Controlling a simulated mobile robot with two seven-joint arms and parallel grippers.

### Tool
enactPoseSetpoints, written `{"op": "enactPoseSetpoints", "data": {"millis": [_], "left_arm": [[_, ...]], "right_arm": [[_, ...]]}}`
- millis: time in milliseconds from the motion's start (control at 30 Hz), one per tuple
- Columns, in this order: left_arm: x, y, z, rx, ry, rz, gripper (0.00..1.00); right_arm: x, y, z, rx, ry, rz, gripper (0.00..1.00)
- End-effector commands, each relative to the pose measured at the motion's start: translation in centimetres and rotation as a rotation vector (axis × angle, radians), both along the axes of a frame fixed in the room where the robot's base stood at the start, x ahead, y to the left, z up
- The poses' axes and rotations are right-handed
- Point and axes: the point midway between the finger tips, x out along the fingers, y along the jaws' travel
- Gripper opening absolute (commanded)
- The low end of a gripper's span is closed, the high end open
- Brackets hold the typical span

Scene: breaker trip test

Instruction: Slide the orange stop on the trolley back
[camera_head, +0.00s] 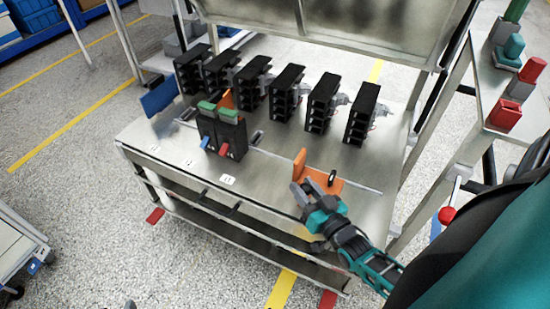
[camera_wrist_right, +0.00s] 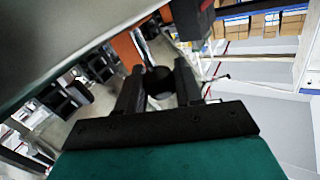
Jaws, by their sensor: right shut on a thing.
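The orange stop (camera_head: 318,174) sits on the right part of the trolley's metal top (camera_head: 270,186), at the right end of a slot. It has an upright plate on its left and a flat part with a dark round piece. My right gripper (camera_head: 306,189) is at its front side, shut on it. In the right wrist view a dark round knob (camera_wrist_right: 160,83) sits between the fingers, with an orange part (camera_wrist_right: 127,50) of the stop behind. The fingers partly hide the knob. My left gripper is not in view.
Two black breakers (camera_head: 222,136) with green tops and blue and red levers stand left on the trolley. Another orange piece (camera_head: 228,98) shows behind them. Several black racks (camera_head: 287,92) line the back. The top between breakers and stop is clear.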

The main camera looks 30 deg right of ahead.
Motion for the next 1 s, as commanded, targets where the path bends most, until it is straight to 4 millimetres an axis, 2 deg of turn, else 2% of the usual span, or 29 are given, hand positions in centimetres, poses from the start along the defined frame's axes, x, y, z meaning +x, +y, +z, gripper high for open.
{"op": "enactPoseSetpoints", "data": {"millis": [33,200,400,600,967,1000], "left_arm": [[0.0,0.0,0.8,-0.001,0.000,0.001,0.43],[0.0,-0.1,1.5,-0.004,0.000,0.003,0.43],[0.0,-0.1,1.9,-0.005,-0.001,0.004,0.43],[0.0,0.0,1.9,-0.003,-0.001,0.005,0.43],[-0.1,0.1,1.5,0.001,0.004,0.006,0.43],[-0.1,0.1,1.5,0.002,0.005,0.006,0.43]], "right_arm": [[-1.6,-0.8,0.2,-0.003,0.006,0.001,0.00],[-5.2,-3.1,0.1,-0.003,0.004,0.001,0.00],[-8.0,-4.7,0.0,-0.001,0.002,0.000,0.00],[-9.1,-5.4,0.0,0.002,-0.001,0.000,0.00],[-9.5,-5.6,-0.1,0.001,0.001,-0.003,0.00],[-9.5,-5.6,-0.1,0.000,0.001,-0.004,0.37]]}}
